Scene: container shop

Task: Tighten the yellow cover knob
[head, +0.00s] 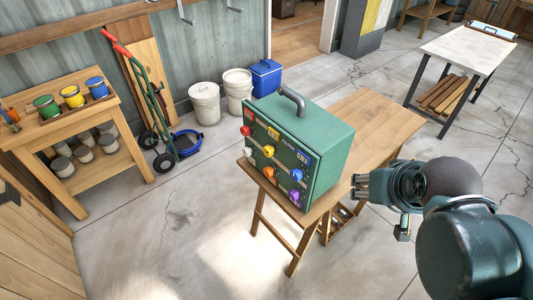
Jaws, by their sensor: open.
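The green box (318,152) with a grey top handle stands on the wooden table. Its front panel carries several coloured knobs. The yellow knob (268,151) is in the middle of the panel, near the orange knob (268,172) below it. Other knobs are red, white, blue and purple. The yellow knob is small here, and I cannot tell how tight it sits. My gripper (357,187) is open and empty, to the right of the box and apart from it, fingers pointing left. It is on the side away from the knobs.
The wooden table (378,125) has bare top behind the box. A workbench with paint cans (72,96) stands at the left. A hand truck (150,95), white buckets (205,104) and a blue cooler (265,78) line the wall. The floor in front is clear.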

